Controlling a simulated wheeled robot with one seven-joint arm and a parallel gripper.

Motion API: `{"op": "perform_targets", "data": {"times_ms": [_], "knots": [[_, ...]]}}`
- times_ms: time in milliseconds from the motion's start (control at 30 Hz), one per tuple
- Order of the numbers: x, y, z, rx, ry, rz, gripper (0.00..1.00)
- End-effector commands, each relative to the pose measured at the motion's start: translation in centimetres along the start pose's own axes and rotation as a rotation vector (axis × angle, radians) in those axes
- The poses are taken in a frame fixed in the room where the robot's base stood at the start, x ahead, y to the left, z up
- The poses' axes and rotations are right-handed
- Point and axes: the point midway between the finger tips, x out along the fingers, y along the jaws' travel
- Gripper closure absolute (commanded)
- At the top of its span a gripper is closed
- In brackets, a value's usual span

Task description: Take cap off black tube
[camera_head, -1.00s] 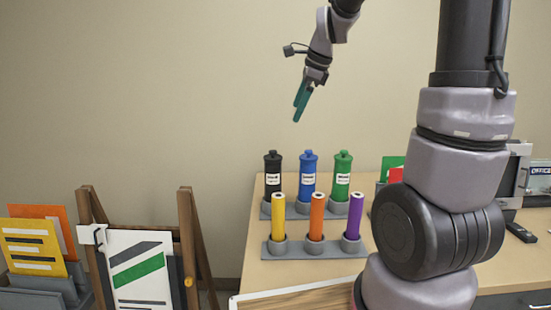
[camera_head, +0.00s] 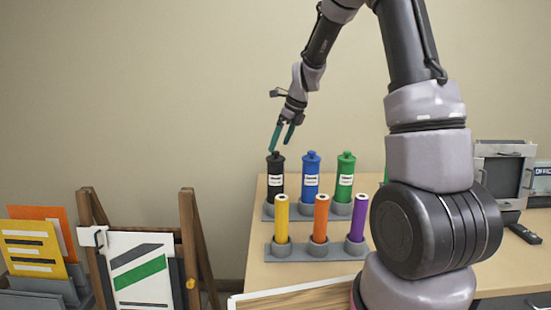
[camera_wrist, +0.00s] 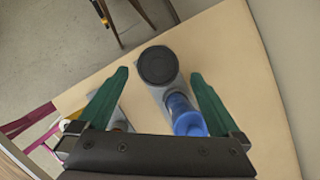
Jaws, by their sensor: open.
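The black tube (camera_head: 275,183) stands upright in the left place of the back holder, with a white label and its black cap (camera_head: 275,156) on top. In the wrist view the round black cap (camera_wrist: 158,65) is seen from above, beyond and between the fingertips. My gripper (camera_head: 282,146) is open and empty, its green fingers pointing down just above the cap, slightly to its right. The open fingers also show in the wrist view (camera_wrist: 158,75), one on each side. No contact with the cap can be made out.
Blue (camera_head: 311,176) and green (camera_head: 345,178) capped tubes stand right of the black one. Yellow (camera_head: 281,219), orange (camera_head: 320,218) and purple (camera_head: 358,217) tubes stand in a front holder (camera_head: 290,253). An easel (camera_head: 190,240) stands left of the table (camera_head: 262,275).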

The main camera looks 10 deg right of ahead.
Motion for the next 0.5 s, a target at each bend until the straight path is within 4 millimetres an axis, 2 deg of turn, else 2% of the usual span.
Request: {"op": "perform_targets", "data": {"times_ms": [100, 233, 500], "knots": [[2.0, 0.2, -0.6, 0.003, 0.004, 0.005, 0.00], [3.7, 0.2, -0.5, 0.001, 0.002, 0.003, 0.00], [4.2, 0.2, -0.4, 0.000, 0.000, 0.001, 0.00]]}}
